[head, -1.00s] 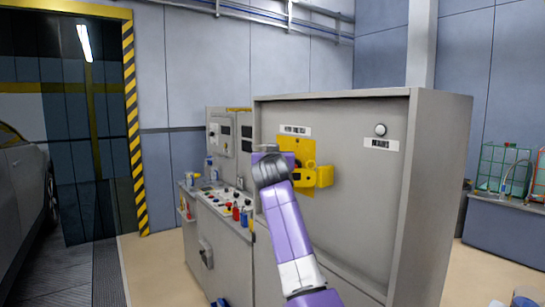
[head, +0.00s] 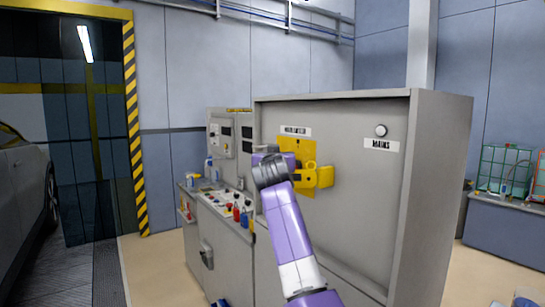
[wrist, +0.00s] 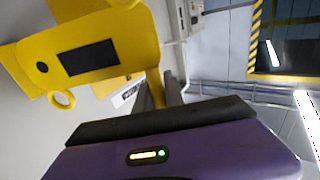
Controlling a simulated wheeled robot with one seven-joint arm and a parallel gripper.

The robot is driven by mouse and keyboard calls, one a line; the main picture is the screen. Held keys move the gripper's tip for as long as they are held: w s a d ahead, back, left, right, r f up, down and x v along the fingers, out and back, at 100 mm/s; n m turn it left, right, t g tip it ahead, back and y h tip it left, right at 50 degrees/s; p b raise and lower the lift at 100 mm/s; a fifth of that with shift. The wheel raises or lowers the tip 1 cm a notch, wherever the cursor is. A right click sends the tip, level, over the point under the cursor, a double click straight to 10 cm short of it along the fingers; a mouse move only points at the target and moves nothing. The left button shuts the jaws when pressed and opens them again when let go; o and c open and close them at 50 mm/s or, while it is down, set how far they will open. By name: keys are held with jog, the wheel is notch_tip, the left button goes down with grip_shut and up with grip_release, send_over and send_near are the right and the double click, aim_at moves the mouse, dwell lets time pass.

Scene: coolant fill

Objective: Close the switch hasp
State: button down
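The yellow switch hasp (head: 309,181) is mounted on a yellow plate (head: 290,146) on the grey cabinet's front. In the wrist view the hasp (wrist: 92,55) is large at the upper left, with a dark rectangle, a round hole and a ring below. My gripper (wrist: 162,92) is just right of the hasp in the wrist view. Its two dark fingers are close together, and a yellow strip shows at the gap between them. I cannot tell whether they touch or grip it. In the head view my dark wrist hides the fingertips and part of the plate.
The grey cabinet (head: 340,228) has a round knob (head: 381,130) at its upper right above a label. A control console (head: 225,215) with buttons and bottles stands to the left. Open floor lies left of the console, near a parked car (head: 22,205).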

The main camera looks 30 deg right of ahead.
jog(key=c, duration=1.6)
grip_release()
jog(key=d, duration=0.1)
jog(key=s+d, duration=0.1)
jog(key=shift+d+h, duration=0.35)
jog(key=shift+h, duration=0.05)
jog(key=shift+o, duration=0.8)
jog(key=shift+d+m, duration=0.15)
jog(key=shift+m, duration=0.15)
